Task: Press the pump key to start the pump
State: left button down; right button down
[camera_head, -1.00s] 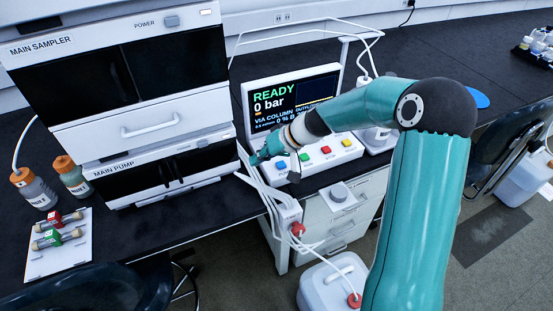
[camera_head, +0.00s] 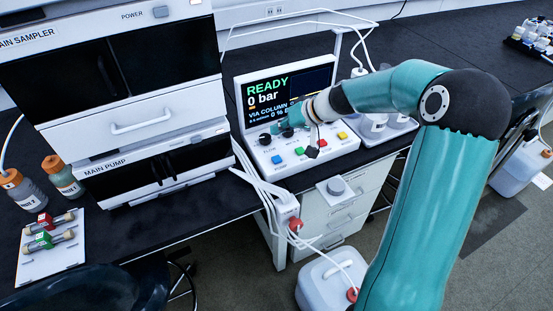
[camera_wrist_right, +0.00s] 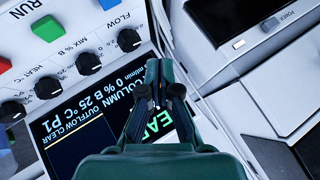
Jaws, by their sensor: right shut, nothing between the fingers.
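The control panel (camera_head: 330,152) has a row of colored keys: blue (camera_head: 276,159), green (camera_head: 299,151), red and yellow (camera_head: 342,135). In the right wrist view the word RUN stands beside the green key (camera_wrist_right: 47,28); the blue key (camera_wrist_right: 108,3) is cut by the top edge. No pump label is readable on a key. The screen (camera_head: 262,90) reads READY and 0 bar. My right gripper (camera_head: 284,124) is shut and empty, over the knob row in front of the screen's lower edge. It also shows in the right wrist view (camera_wrist_right: 164,66), apart from the keys. My left gripper is out of view.
Black knobs (camera_wrist_right: 88,63) line the panel between keys and screen. The main pump (camera_head: 150,170) and main sampler (camera_head: 125,85) stand left. White tubes (camera_head: 258,180) hang at the panel's left end.

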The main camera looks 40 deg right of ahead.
aim_at(279, 159)
notch_tip(279, 159, down, 7)
jog(key=b, duration=0.4)
jog(key=shift+b, duration=0.3)
jog(key=shift+f+b, duration=0.55)
jog(key=shift+b, duration=0.1)
dwell(0.6)
jog(key=shift+f+b, duration=0.35)
jog(key=shift+b, duration=0.35)
jog(key=shift+f+b, duration=0.5)
jog(key=shift+b, duration=0.25)
dwell(0.5)
dwell(0.4)
jog(key=shift+r+p, duration=0.55)
jog(key=shift+r, duration=0.4)
